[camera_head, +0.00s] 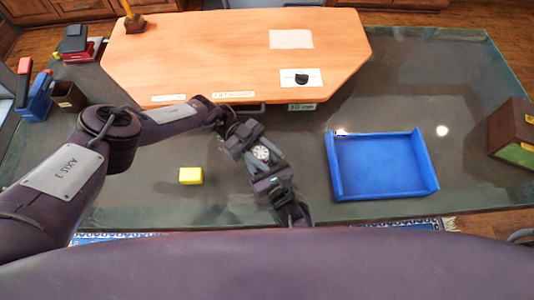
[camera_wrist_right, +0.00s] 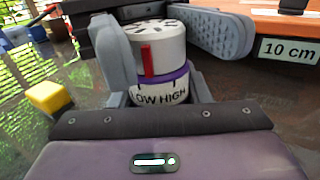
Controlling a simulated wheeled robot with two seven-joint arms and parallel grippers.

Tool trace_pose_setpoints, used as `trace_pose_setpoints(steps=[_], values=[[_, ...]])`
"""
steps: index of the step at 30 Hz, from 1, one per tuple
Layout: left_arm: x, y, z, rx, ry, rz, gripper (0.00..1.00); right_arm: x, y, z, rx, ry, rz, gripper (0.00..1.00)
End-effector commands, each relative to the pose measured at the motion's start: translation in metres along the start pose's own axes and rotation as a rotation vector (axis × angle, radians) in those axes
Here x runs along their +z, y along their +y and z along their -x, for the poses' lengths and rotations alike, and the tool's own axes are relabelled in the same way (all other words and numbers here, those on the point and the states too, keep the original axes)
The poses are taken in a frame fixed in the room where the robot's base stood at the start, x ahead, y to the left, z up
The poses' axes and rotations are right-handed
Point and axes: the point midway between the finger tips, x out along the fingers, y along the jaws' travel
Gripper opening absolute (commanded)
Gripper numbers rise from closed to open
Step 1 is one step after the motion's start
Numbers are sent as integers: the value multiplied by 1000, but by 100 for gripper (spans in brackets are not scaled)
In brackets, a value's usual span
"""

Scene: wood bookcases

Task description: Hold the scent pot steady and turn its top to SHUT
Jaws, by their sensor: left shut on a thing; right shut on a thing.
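The scent pot (camera_wrist_right: 160,45) stands upright between my two grippers. It has a white, slotted top with a red pointer (camera_wrist_right: 147,60), a purple ring and a white lower band reading LOW and HIGH. The pointer is above LOW; the word SHUT is not visible. In the head view, the pot's round slotted top (camera_head: 261,153) shows. My left gripper (camera_head: 250,143) is shut on the pot from the far side. My right gripper (camera_head: 267,170) is shut on it from the near side. The fingers partly hide the pot's sides.
A yellow block (camera_head: 191,176) lies left of the grippers, and a blue tray (camera_head: 380,165) lies to the right. An orange wooden board (camera_head: 210,55) with a black knob (camera_head: 302,79) is behind. A brown box (camera_head: 512,133) stands at the right edge.

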Motion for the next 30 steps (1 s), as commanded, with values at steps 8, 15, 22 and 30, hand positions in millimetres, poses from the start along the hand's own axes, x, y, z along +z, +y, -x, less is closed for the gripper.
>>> trace_pose_setpoints(steps=[8,15,22,30], values=[[1,1,0,23,-5,2,15,0,0,0,0,0,0,15],[1,1,0,22,-4,1,56,0,0,0,0,-1,0,15],[0,1,0,22,-3,1,60,0,0,0,0,0,0,15],[-11,0,2,20,-2,0,60,0,0,0,0,-1,0,15]])
